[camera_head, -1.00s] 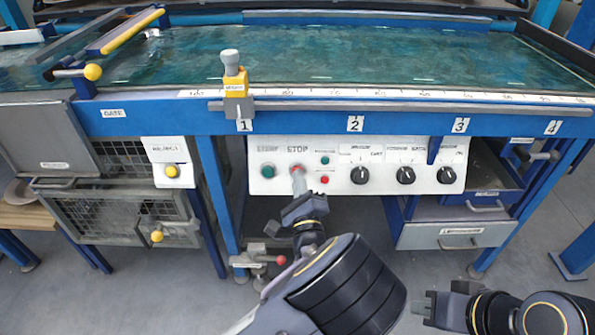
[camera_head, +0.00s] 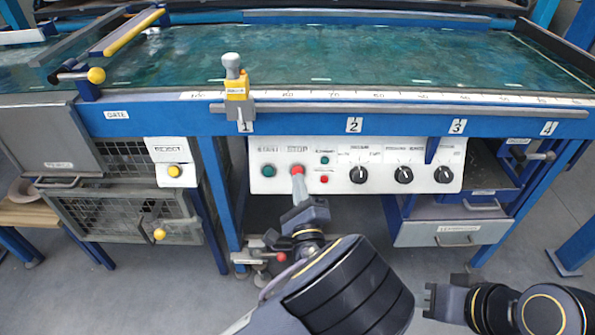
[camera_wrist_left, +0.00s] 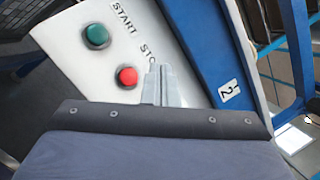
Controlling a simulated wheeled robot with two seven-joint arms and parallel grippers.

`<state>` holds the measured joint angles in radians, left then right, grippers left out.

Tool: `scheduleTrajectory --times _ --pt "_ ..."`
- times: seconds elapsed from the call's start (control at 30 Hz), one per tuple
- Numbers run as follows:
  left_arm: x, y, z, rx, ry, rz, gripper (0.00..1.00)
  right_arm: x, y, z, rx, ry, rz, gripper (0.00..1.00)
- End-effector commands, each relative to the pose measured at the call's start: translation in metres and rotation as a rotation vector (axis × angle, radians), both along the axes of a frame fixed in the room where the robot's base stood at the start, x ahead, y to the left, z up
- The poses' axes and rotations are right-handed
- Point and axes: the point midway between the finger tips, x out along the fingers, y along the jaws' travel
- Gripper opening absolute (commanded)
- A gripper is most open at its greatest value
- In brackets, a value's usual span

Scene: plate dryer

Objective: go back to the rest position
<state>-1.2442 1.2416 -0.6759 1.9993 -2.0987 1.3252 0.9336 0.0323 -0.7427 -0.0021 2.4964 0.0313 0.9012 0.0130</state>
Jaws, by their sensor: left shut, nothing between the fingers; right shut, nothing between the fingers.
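My left gripper (camera_head: 299,186) is shut and empty, in front of the white control panel (camera_head: 395,155). Its fingertips are just below the red stop button (camera_head: 297,169) in the head view. In the left wrist view the shut fingers (camera_wrist_left: 160,85) show beside the red stop button (camera_wrist_left: 127,77), with the green start button (camera_wrist_left: 97,36) further up. I cannot tell whether the fingertips touch the panel. My right gripper (camera_head: 430,300) is shut and empty, low at the right, in front of the floor and apart from the table.
The blue table frame (camera_head: 300,122) runs above the panel. At the left are wire-mesh bins (camera_head: 100,215) with yellow knobs. A red-knobbed valve (camera_head: 281,257) sits low behind my left arm.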

Motion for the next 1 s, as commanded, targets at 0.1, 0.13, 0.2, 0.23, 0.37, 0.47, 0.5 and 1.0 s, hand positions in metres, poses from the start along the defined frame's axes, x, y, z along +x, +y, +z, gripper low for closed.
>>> scheduleTrajectory --times 0.1,0.13,0.2,0.23,0.37,0.47,0.5,1.0 --pt "0.0 0.0 0.0 0.0 0.0 0.0 0.0 0.0 0.0 0.0 0.0 0.0 0.0 0.0" --pt "0.0 0.0 0.0 0.0 0.0 0.0 0.0 0.0 0.0 0.0 0.0 0.0 0.0 0.0" --pt "0.0 0.0 0.0 0.0 0.0 0.0 0.0 0.0 0.0 0.0 0.0 0.0 0.0 0.0" --pt "0.0 0.0 0.0 0.0 0.0 0.0 0.0 0.0 0.0 0.0 0.0 0.0 0.0 0.0" --pt "0.001 0.008 0.001 -0.017 0.009 0.026 0.0 0.0 0.0 0.0 0.0 0.0 0.0 0.0" --pt "0.002 0.041 0.004 -0.086 0.046 0.134 0.0 0.0 0.0 0.0 0.0 0.0 0.0 0.0" --pt "0.002 0.063 0.004 -0.134 0.072 0.205 0.0 0.0 0.0 0.0 0.0 0.0 0.0 0.0" --pt "-0.169 0.278 -0.048 -1.18 0.678 1.156 0.0 0.0 0.0 0.0 0.0 0.0 0.0 0.0"
